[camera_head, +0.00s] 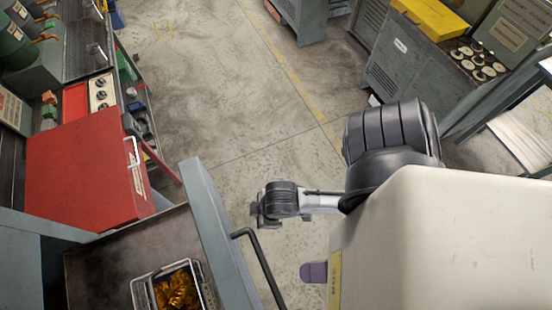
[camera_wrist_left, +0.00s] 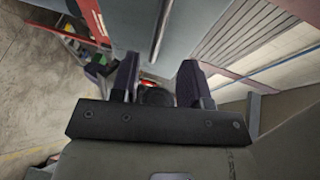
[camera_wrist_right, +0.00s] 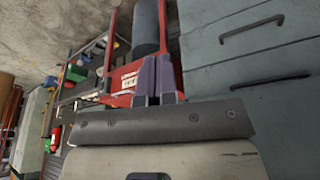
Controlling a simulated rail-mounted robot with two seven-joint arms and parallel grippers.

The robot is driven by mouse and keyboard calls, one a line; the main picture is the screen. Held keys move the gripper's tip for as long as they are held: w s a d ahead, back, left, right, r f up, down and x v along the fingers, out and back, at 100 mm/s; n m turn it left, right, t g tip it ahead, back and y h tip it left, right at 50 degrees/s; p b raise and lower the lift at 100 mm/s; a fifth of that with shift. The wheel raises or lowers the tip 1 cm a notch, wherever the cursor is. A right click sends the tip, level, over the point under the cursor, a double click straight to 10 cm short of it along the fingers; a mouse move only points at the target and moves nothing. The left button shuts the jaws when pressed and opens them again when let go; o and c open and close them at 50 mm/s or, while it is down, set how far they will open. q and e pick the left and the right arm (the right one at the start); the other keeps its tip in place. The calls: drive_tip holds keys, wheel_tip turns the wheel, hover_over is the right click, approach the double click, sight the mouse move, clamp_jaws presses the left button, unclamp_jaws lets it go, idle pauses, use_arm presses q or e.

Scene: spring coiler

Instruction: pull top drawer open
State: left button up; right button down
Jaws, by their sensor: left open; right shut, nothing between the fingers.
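The top drawer's blue-grey front (camera_head: 214,228) is at the lower left of the head view, with a black bar handle (camera_head: 262,268) on its right side. The drawer stands open, and a wire basket of golden parts (camera_head: 178,292) shows inside it.
A red cabinet (camera_head: 85,165) stands beyond the drawer, with a cluttered bench behind it. Grey machines and a yellow box (camera_head: 432,18) stand at the upper right. The concrete floor (camera_head: 225,110) between them is clear. My pale arm covers the lower right.

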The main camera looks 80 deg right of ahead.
use_arm(q)
drive_tip(key=shift+b+v, duration=0.3)
drive_tip(key=shift+v, duration=1.9)
drive_tip(key=shift+a, duration=0.1)
